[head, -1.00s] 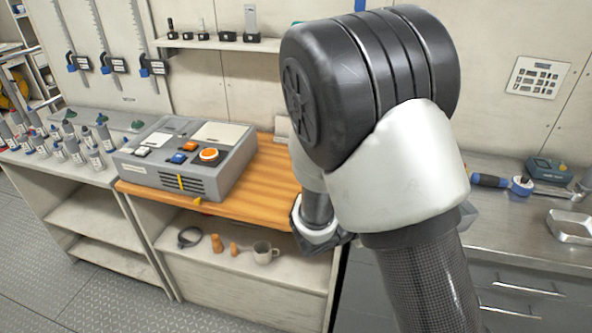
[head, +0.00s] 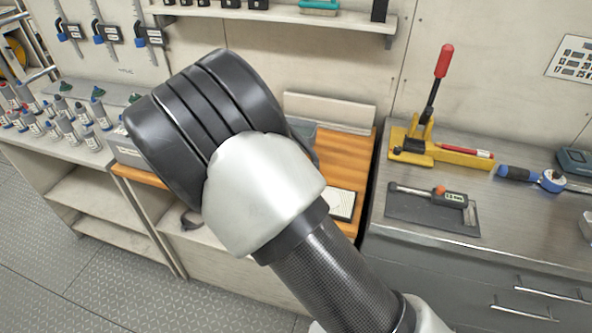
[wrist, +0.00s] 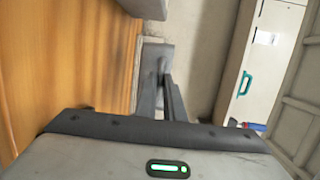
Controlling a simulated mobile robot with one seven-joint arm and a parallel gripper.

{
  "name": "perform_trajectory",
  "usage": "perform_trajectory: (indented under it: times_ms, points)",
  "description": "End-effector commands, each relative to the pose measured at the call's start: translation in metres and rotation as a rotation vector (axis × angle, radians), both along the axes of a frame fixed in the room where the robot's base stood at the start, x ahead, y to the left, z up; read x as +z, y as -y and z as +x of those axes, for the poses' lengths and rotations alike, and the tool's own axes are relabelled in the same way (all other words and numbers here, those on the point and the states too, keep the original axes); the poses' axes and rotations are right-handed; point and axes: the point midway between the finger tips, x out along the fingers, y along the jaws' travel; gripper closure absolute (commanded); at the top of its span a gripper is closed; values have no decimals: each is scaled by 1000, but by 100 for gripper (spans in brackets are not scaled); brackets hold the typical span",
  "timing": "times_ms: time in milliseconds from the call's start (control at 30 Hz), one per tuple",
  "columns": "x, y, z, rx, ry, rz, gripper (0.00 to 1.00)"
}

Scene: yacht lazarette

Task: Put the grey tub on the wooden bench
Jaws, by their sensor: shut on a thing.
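My gripper (wrist: 165,85) shows in the wrist view, its two dark fingers close together and shut on a grey thing. A grey piece at the fingertips (wrist: 156,52) looks like part of the grey tub, but its full shape is hidden. The wooden bench (head: 347,153) is an orange-brown top in the middle of the head view, partly behind my arm. Its wood grain (wrist: 62,60) fills the left of the wrist view, beside the fingers. In the head view my arm hides the gripper. I cannot tell whether the grey piece touches the bench.
A small black-framed item (head: 342,204) lies at the bench's front right. A pale panel (head: 330,110) stands behind the bench. To the right, a metal counter holds a yellow press with a red handle (head: 440,150) and a dark plate (head: 430,212). Several bottles (head: 70,125) stand far left.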

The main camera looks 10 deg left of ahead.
Motion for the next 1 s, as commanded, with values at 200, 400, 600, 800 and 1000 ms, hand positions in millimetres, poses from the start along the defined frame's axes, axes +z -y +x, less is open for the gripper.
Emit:
perform_trajectory:
  times_ms: [200,400,600,800,1000]
  points:
    - [-42,0,0,-1,0,-2,100]
    - [-56,1,0,-3,0,-1,100]
    - [-84,1,0,-3,0,-1,100]
    - [-85,1,0,-3,0,1,100]
    - [-85,1,0,-3,0,1,73]
